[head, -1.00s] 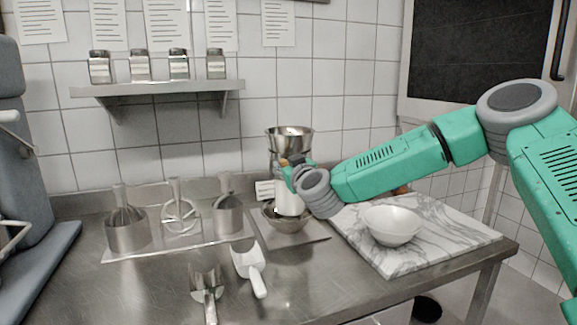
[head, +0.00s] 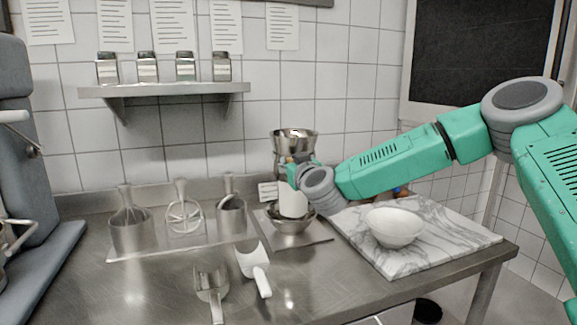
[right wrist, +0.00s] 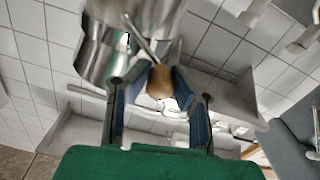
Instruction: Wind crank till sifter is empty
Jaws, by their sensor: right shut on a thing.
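The metal sifter (head: 295,139) stands upright at the back of the counter, its wide funnel mouth on top. Its body also shows in the right wrist view (right wrist: 105,45). The crank's wooden knob (right wrist: 159,82) sits on a thin metal arm (right wrist: 140,38). My right gripper (right wrist: 157,88) is shut on this knob, its blue-padded fingers on either side. In the head view my right gripper (head: 296,170) covers part of the sifter's front. A white column (head: 292,200) shows below it, above a metal bowl (head: 291,224). The sifter's inside is hidden. My left gripper is out of view.
A white bowl (head: 394,226) stands on a marble board (head: 432,250) at right. A metal scoop (head: 212,290) and a white scoop (head: 255,268) lie in front. Whisks stand in containers (head: 130,232) at left. A shelf with jars (head: 165,89) hangs above.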

